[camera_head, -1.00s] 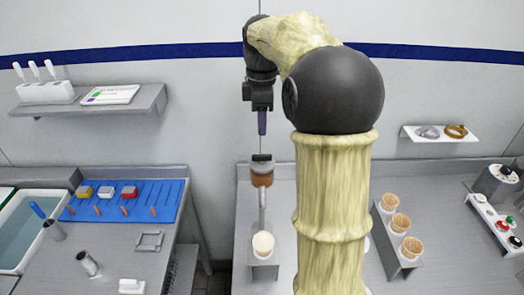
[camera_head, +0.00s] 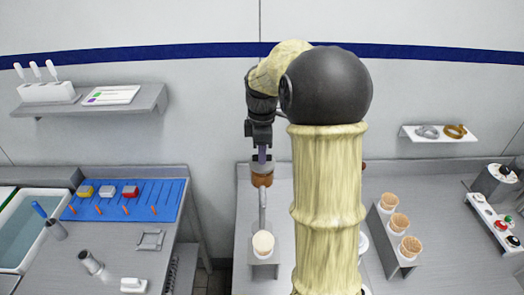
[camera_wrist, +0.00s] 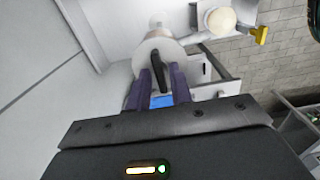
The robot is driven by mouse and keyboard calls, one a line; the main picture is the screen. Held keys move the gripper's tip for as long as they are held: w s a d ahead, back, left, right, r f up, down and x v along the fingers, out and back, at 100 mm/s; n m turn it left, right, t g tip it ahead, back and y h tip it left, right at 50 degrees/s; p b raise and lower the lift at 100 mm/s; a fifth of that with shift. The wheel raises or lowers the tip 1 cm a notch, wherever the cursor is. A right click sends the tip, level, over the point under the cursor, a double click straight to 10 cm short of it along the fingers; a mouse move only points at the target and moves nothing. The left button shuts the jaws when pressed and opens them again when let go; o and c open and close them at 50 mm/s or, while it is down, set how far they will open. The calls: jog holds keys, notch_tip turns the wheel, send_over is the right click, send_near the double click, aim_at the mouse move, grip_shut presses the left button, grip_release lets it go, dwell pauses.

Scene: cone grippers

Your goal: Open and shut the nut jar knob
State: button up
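The nut jar (camera_head: 262,180) is a brown container with a grey top part, mounted above the left end of the right-hand counter. In the wrist view its pale round face (camera_wrist: 160,46) carries a black elongated knob (camera_wrist: 158,68). My gripper (camera_head: 262,158) points down at the top of the jar. In the wrist view its two purple fingers (camera_wrist: 159,74) stand apart, one on each side of the knob, with gaps showing between them and it. The fingers look open and hold nothing. In the head view the knob is hidden by my gripper.
A pale cup (camera_head: 263,242) stands in a holder below the jar. A rack of cones (camera_head: 397,222) is to the right on the counter. A blue tray (camera_head: 115,207) lies on the left counter. The wall (camera_head: 210,100) is close behind the jar.

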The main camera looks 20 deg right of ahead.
grip_shut()
jog(key=shift+m, duration=0.4)
jog(key=m+p, duration=0.1)
jog(key=m, duration=0.1)
jog(key=shift+r+m, duration=0.1)
jog(key=shift+m, duration=0.3)
jog(key=m, duration=0.3)
jog(key=shift+m+p, duration=0.3)
jog(key=shift+p, duration=0.1)
jog(key=m+p, duration=0.1)
jog(key=m, duration=0.3)
jog(key=shift+m, duration=0.3)
jog(key=shift+m+p, duration=0.3)
jog(key=shift+m, duration=1.7)
